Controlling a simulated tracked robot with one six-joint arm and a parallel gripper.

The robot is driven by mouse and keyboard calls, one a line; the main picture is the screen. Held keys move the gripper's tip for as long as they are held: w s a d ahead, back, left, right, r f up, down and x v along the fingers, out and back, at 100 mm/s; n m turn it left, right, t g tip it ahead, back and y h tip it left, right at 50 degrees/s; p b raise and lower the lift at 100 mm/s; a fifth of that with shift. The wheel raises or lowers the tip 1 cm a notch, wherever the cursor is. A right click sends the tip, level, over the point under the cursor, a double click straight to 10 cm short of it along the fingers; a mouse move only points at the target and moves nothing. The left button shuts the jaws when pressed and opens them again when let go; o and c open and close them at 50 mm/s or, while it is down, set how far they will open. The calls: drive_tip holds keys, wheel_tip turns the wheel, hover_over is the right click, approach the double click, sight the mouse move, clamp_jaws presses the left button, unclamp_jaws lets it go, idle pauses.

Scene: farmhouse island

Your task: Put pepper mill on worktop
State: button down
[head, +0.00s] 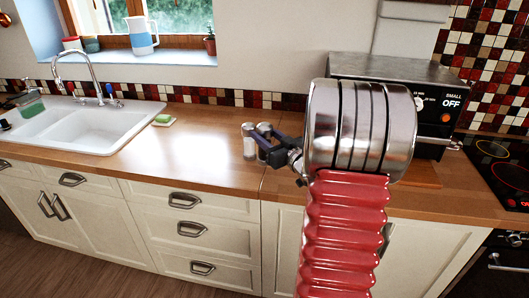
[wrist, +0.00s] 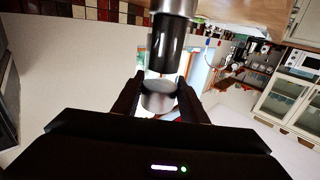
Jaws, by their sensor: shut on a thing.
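The pepper mill (wrist: 166,45) has a dark body with silvery ends. In the wrist view it runs up from between the fingertips, and its rounded silver cap lies between them. My gripper (wrist: 158,98) is shut on it. In the head view my gripper (head: 258,141) is over the worktop (head: 205,145), left of the steel and red arm parts. Two small silver-topped mills show there: the pepper mill (head: 264,128) partly behind the fingers, and a paler mill (head: 249,146) just left. I cannot tell whether the pepper mill's base touches the wood.
A toaster oven (head: 400,68) stands at the back right, beside a hob (head: 505,170). A white sink (head: 95,125) is at the left, with a sponge (head: 163,120) near it. The worktop between sponge and mills is clear. My arm hides some of the right part.

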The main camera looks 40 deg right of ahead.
drive_tip(key=shift+f, duration=0.85)
drive_tip(key=shift+f, duration=1.9)
drive_tip(key=c, duration=1.1)
unclamp_jaws()
drive_tip(key=shift+f, duration=0.1)
drive_tip(key=s, duration=0.4)
drive_tip(key=s+a, duration=0.1)
drive_tip(key=s, duration=0.7)
drive_tip(key=shift+a, duration=0.3)
drive_tip(key=shift+w, duration=0.15)
